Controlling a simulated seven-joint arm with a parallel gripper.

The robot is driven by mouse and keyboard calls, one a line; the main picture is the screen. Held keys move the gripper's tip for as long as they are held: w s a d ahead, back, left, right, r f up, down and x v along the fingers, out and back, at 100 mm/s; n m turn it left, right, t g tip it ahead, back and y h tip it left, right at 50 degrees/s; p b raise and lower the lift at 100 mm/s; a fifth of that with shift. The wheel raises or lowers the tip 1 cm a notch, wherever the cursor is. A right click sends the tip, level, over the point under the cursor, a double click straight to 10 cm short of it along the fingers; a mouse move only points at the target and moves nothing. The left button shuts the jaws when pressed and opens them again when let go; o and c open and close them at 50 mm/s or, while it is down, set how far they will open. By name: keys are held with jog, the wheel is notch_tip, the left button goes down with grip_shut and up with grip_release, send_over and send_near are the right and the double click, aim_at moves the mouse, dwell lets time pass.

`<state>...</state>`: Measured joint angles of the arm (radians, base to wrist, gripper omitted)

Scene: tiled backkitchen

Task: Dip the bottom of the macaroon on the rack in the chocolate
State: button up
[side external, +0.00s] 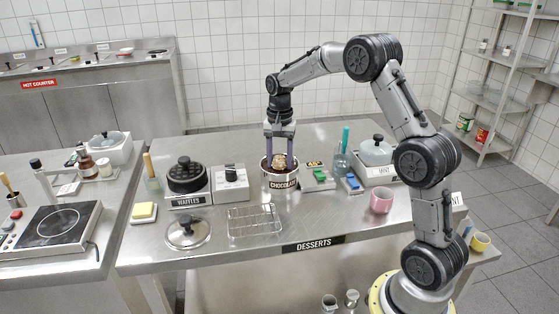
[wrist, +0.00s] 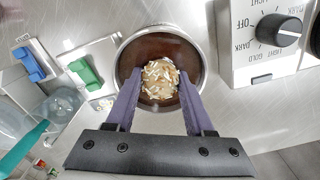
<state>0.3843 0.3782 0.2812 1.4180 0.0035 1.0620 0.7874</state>
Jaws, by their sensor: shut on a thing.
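The macaroon (side external: 279,161) is a tan mound with pale slivers on top, and it also shows in the wrist view (wrist: 160,78). My gripper (side external: 280,157) points straight down with its purple fingers on either side of the macaroon, shut on it. The macaroon is inside the opening of the steel pot (side external: 281,185) labelled chocolate. Dark brown chocolate (wrist: 158,47) surrounds it in the wrist view. Its underside is hidden, so I cannot tell how deep it sits. The wire rack (side external: 255,221) is empty on the table in front of the pot.
A control box with a dial (side external: 231,182) and a waffle iron (side external: 187,176) stand left of the pot. A pink cup (side external: 381,201) and a steel lid (side external: 187,232) are nearer the front.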

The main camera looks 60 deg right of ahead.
jog(key=shift+r, duration=3)
